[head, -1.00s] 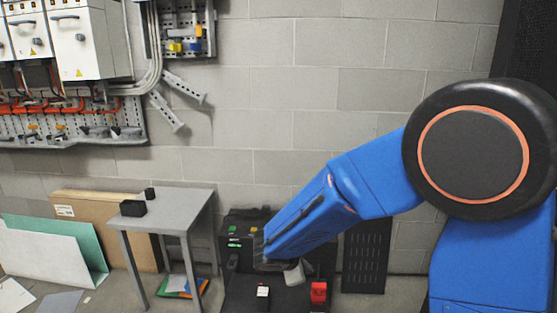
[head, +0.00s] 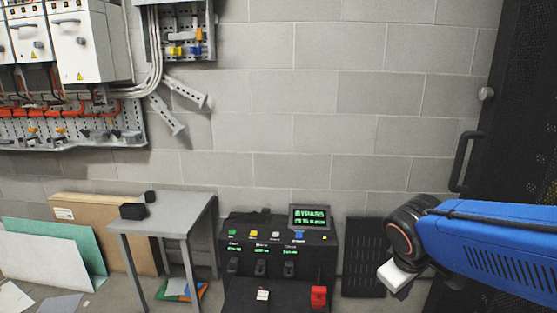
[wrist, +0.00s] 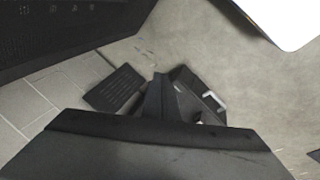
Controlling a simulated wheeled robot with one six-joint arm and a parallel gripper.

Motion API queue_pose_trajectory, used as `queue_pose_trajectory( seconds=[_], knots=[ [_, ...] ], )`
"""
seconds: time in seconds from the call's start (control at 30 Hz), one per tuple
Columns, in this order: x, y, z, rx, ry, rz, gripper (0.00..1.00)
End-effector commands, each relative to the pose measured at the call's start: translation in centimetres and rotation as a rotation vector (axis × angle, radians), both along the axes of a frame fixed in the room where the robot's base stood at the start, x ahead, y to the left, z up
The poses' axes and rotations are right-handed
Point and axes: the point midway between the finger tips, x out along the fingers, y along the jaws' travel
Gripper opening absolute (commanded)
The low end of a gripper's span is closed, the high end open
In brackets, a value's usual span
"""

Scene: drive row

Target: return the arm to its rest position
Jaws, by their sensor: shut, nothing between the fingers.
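My blue arm reaches in from the right edge of the head view, its wrist near the lower right. My gripper (wrist: 172,98) shows in the wrist view as dark fingers close together with nothing between them; in the head view its fingertips are hard to make out. It is to the right of the black console (head: 235,290) and apart from it. The console has a screen (head: 309,216) reading "BYPASS" in green, coloured buttons, several dark levers, a white-topped control (head: 262,295) and a red control (head: 318,295).
A grey table (head: 170,207) with two small black boxes stands left of the console. A black slotted panel (head: 364,258) leans on the wall right of it. A dark cabinet door (head: 515,130) with a handle is near my arm. Boards lean at left.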

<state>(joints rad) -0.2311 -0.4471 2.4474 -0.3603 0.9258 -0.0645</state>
Motion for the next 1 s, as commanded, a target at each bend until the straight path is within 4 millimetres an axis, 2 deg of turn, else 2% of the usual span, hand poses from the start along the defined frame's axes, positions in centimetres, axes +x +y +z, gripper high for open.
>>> queue_pose_trajectory(
  seconds=[0.1,0.3,0.5,0.7,1.0],
  knots=[
    [-2.7,-0.8,0.8,0.089,-0.039,-0.106,0.0],
    [-6.7,-1.0,1.6,0.235,-0.099,-0.263,0.0],
    [-9.3,-0.6,2.1,0.343,-0.147,-0.367,0.0],
    [-10.2,-0.3,2.2,0.384,-0.164,-0.404,0.0],
    [-10.2,-0.3,2.2,0.384,-0.164,-0.404,0.0]
  ],
)
